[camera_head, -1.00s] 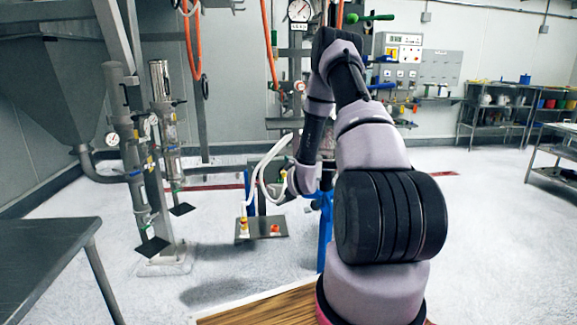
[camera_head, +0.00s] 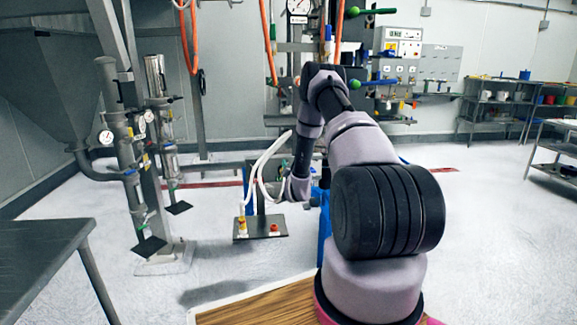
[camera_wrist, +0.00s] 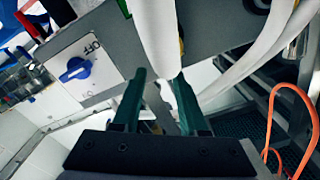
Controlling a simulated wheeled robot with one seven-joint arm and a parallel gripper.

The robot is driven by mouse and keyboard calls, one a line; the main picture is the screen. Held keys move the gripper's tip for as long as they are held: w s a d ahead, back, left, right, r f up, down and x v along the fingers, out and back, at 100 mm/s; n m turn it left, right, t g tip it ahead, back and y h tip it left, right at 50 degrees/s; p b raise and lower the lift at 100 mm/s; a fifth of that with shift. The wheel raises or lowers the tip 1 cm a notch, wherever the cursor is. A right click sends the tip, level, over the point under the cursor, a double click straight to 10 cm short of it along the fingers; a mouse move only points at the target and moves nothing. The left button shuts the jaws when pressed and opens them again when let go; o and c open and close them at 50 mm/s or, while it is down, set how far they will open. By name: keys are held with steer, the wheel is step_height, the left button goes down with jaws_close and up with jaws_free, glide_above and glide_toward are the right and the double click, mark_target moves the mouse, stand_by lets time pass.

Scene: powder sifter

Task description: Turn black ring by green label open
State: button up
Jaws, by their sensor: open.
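My gripper (camera_wrist: 159,82) is open in the wrist view, with two dark green fingers pointing up the picture. A thick white hose (camera_wrist: 159,35) comes down in line with the gap between them; I cannot tell whether it touches either finger. A dark ring-like part (camera_wrist: 258,5) shows at the top edge, right of the gripper and apart from it; I cannot tell whether it is the black ring. No green label can be made out. In the head view my arm hides part of the machine, and the fingers cannot be made out.
A blue knob (camera_wrist: 75,69) on a white plate lies left of the fingers. More white hoses (camera_wrist: 262,45) and an orange cable (camera_wrist: 291,92) are on the right. In the head view, white hoses (camera_head: 262,170) hang beside my arm, above a dark plate (camera_head: 260,226). A grey table (camera_head: 45,265) stands at left.

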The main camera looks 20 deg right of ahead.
steer(key=shift+w+d, duration=0.2)
steer(key=shift+w, duration=0.4)
jaws_close()
